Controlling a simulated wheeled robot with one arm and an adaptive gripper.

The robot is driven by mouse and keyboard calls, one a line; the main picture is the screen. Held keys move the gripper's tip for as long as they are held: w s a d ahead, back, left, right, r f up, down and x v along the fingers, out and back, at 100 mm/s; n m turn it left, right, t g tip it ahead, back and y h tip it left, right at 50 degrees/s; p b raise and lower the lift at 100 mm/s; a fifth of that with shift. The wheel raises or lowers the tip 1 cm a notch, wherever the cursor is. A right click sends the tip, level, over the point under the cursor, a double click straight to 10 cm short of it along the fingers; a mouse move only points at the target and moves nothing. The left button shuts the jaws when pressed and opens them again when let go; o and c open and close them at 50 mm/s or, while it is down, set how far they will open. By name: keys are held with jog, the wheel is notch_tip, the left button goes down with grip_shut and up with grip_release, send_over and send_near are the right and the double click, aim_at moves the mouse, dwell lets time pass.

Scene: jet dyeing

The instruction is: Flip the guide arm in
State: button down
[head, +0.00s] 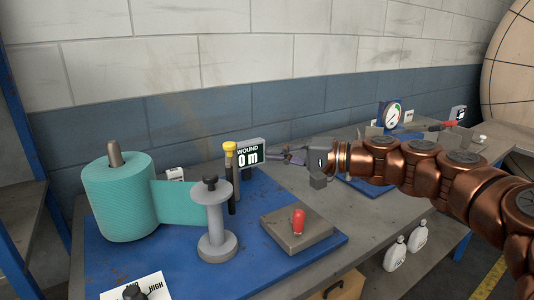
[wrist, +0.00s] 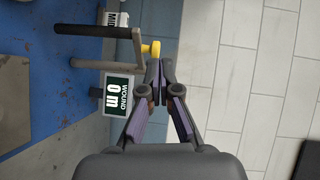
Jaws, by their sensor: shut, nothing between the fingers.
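The guide arm appears to be the dark bar with a yellow knob (head: 230,147) standing just left of the counter, between the spool and the wall. In the wrist view, grey bars (wrist: 137,62) carry the yellow knob (wrist: 151,48) right beside my fingertips. My gripper (head: 271,154) reaches in from the right at the counter's right edge; it also shows in the wrist view (wrist: 160,66). Its fingers are shut with nothing between them. I cannot tell whether a fingertip touches the knob. The counter (head: 249,155) reads "WOUND 0 m".
A teal fabric roll (head: 122,200) feeds a strip to a grey spool (head: 214,225). A gauge (head: 391,115) stands behind my arm. The wall (head: 200,120) is close behind.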

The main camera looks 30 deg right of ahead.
jog(key=shift+s+d+r, duration=0.1)
jog(key=shift+s+d, duration=0.05)
jog(key=shift+s, duration=1.1)
jog(key=s+a+f+n+g+h+p, duration=0.1)
jog(key=s+a+f+n+g+p, duration=0.3)
jog(key=a, duration=0.6)
jog(key=s+a+f+n+g+h+p, duration=0.1)
jog(key=s+a+f+n+g+h, duration=0.15)
jog(key=s+a+f+g, duration=0.6)
jog(key=s+d+f+n+g+h+p, duration=0.1)
jog(key=s+d+f+h+p, duration=0.1)
jog(key=s, duration=0.4)
jog(key=s+d+f+n+g+h+p, duration=0.1)
jog(key=s+f+h+p, duration=0.1)
jog(key=s+h, duration=0.3)
jog(key=shift+s+d+n, duration=0.35)
jog(key=shift+s, duration=0.55)
